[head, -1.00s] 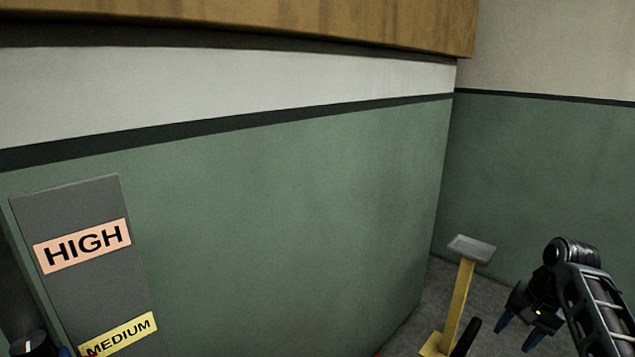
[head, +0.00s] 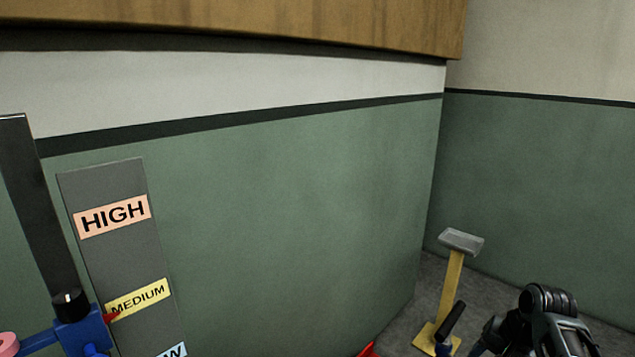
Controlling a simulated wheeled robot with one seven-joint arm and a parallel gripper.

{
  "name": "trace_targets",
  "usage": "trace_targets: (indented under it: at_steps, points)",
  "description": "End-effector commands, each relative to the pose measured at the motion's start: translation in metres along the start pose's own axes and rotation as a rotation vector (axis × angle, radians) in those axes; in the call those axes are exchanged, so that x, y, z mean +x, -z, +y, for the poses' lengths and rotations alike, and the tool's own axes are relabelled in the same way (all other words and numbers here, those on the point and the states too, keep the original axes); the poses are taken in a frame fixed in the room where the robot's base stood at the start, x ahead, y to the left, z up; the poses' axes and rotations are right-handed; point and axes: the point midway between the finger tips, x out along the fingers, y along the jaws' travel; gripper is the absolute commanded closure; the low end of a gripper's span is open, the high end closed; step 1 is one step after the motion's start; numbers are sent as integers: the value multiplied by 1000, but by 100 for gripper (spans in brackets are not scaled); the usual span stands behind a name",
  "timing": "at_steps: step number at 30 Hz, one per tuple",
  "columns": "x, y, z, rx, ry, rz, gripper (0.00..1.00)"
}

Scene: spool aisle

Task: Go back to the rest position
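My gripper (head: 484,350) is at the bottom right of the head view, at the end of my dark arm. Its fingers are mostly cut off by the frame's lower edge and dark against the floor, so whether it is open or shut does not show. Nothing held can be made out. It is just right of a yellow stand (head: 452,285) with a grey top plate.
At left, a grey board (head: 115,255) bears HIGH and MEDIUM labels and part of a third. Beside it stand a dark post (head: 38,210) and a blue clamp (head: 82,332) with a black knob. A red thing (head: 367,350) shows at the bottom edge. Green walls meet behind the stand.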

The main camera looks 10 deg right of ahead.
Motion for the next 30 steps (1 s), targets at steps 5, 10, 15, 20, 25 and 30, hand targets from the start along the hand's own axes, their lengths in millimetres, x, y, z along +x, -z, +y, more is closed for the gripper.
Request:
trace_targets:
  at_steps: [5,10,15,20,25,30]
  points:
    - [31,-43,-3,-48,40,49,47]
    - [62,-105,-1,-114,96,131,47]
    - [75,-169,8,-184,148,230,47]
    - [70,-226,23,-252,188,329,47]
    - [49,-282,45,-326,220,435,47]
    - [11,-330,68,-409,245,545,47]
